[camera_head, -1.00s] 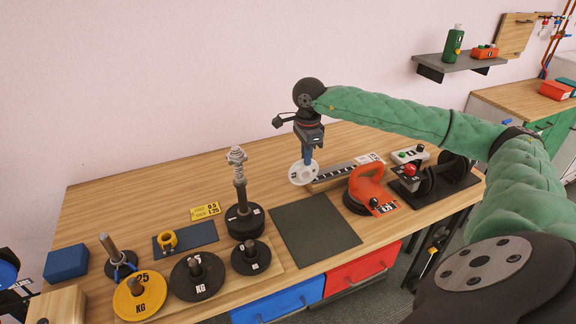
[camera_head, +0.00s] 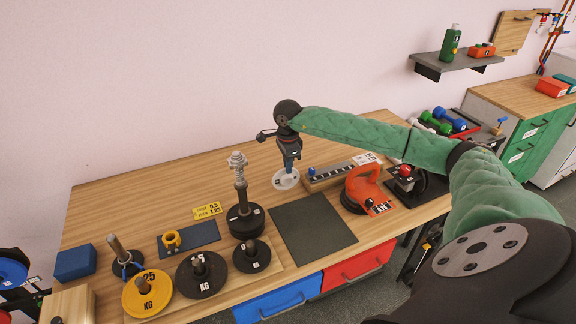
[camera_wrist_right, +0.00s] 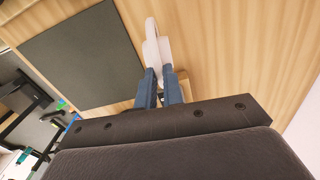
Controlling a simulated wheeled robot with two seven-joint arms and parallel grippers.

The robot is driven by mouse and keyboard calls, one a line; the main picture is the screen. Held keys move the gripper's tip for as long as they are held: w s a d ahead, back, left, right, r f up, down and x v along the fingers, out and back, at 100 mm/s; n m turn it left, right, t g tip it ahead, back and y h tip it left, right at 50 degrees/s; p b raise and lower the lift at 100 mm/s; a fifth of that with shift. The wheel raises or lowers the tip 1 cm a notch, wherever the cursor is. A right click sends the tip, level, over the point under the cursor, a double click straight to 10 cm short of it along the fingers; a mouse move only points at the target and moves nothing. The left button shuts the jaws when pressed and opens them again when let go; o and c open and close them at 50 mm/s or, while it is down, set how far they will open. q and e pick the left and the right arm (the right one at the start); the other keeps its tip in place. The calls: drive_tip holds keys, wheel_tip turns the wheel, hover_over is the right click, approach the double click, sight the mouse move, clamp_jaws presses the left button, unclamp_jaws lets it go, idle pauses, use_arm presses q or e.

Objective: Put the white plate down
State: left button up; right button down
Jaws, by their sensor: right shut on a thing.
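The white plate (camera_head: 284,181) is a small round disc at the back middle of the wooden bench (camera_head: 130,205), left of the slotted rail. My right gripper (camera_head: 289,167) points down and is shut on the plate. In the right wrist view, the blue fingers (camera_wrist_right: 163,78) pinch the white plate (camera_wrist_right: 152,42), which shows nearly edge-on over bare wood. I cannot tell whether the plate touches the bench top or is just above it. My left gripper is in neither current view.
A dark mat (camera_head: 312,229) lies in front of the plate. A tall spindle with black plates (camera_head: 244,218) stands left. Bare bench lies behind and left.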

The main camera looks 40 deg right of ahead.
drive_tip(key=shift+f, duration=0.65)
use_arm(q)
drive_tip(key=shift+s+a+f, duration=0.2)
drive_tip(key=shift+f, duration=0.2)
drive_tip(key=shift+s+a+f, duration=0.15)
drive_tip(key=shift+s+f, duration=0.05)
drive_tip(key=shift+f, duration=0.2)
use_arm(e)
drive_tip(key=shift+f, duration=0.1)
drive_tip(key=c, duration=1.8)
unclamp_jaws()
drive_tip(key=shift+o, duration=1.4)
use_arm(q)
drive_tip(key=shift+w+d+r, duration=0.1)
drive_tip(key=shift+w+r, duration=0.15)
